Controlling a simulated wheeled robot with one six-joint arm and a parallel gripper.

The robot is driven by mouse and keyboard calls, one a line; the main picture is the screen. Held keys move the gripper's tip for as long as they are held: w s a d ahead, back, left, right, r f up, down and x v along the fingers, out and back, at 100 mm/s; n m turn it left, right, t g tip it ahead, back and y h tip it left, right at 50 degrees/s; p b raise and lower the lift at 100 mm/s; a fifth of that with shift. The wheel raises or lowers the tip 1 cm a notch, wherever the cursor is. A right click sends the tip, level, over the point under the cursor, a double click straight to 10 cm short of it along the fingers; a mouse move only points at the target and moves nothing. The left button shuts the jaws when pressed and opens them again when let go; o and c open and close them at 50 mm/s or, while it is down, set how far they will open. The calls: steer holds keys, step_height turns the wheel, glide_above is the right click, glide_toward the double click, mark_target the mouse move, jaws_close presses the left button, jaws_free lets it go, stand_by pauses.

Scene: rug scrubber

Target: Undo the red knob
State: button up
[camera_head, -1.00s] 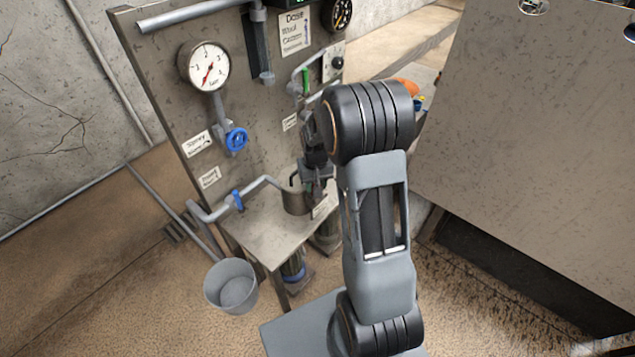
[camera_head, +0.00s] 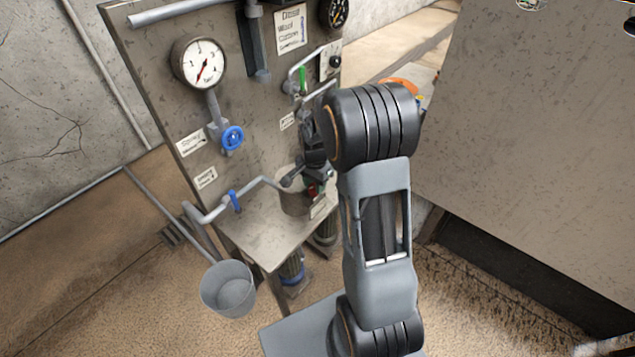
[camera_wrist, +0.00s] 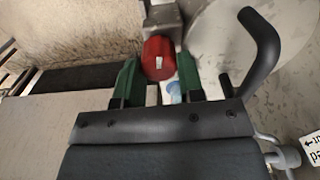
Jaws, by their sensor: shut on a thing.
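The red knob (camera_wrist: 158,58) sits between the two green fingers of my gripper (camera_wrist: 158,76) in the wrist view, with a pale mark on its face. The fingers are shut on it, one at each side. A grey metal fitting (camera_wrist: 163,16) is right behind the knob. In the head view only a small red patch of the knob (camera_head: 312,191) shows beside my gripper (camera_head: 314,180), over the bench by the panel. My arm hides part of this area.
A grey pot (camera_head: 292,203) stands on the bench (camera_head: 262,238) close to my gripper. The panel (camera_head: 165,100) carries a gauge (camera_head: 199,63), a blue handwheel (camera_head: 232,137) and a green-handled valve (camera_head: 302,78). A grey bucket (camera_head: 228,290) is at the lower left.

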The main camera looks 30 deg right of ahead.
mark_target(314, 185)
steer(key=m, duration=0.6)
steer(key=shift+a+r+b, duration=0.15)
steer(key=shift+b, duration=0.2)
steer(key=m, duration=0.7)
steer(key=shift+m, duration=0.3)
steer(key=o, duration=0.8)
steer(key=shift+w, duration=0.1)
steer(key=shift+c, duration=0.2)
steer(key=shift+o, duration=0.8)
steer(key=shift+r, duration=0.1)
step_height(314, 185, up, 14)
steer(key=shift+f, duration=0.25)
